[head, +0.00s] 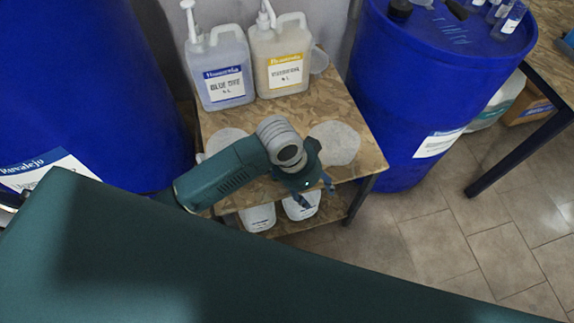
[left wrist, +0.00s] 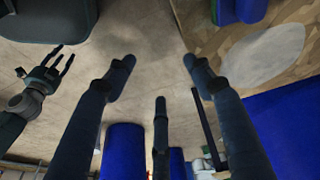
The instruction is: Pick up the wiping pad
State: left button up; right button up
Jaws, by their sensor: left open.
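Two flat, pale, rounded patches lie on the wooden shelf top in the head view: a right one (head: 338,142) and a left one (head: 224,137), partly hidden by my left arm. One pale oval (left wrist: 262,58) shows on the wooden top in the left wrist view. I cannot tell which is the wiping pad, or whether either is a spill. My left gripper (head: 317,194) is open and empty, near the front edge of the top, in front of the right patch. Its spread fingers show in the left wrist view (left wrist: 158,72). My right gripper (left wrist: 52,68) appears there, fingers apart.
A blue dye jug (head: 224,75) and a yellow-labelled jug (head: 280,60) stand at the back of the shelf top (head: 345,105). Large blue drums flank it on the left (head: 80,80) and right (head: 425,90). White containers (head: 302,205) sit on the lower shelf.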

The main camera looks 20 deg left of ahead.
pick_arm(q)
jog(key=w+a+r+m+y, duration=0.1)
jog(key=w+a+r, duration=0.1)
jog(key=a, duration=0.1)
jog(key=w+a+r+g+y, duration=0.1)
jog(key=w+a+r, duration=0.1)
jog(key=a, duration=0.1)
jog(key=w+a+r+m+y, duration=0.1)
jog(key=w+a+r, duration=0.1)
jog(key=w+a, duration=0.1)
jog(key=shift+w+a+m+g, duration=0.1)
jog(key=shift+a+m+g, duration=0.25)
jog(key=shift+a, duration=0.25)
jog(key=f, duration=1)
jog(key=shift+w, duration=0.3)
jog(key=shift+c, duration=0.5)
jog(key=c, duration=1.2)
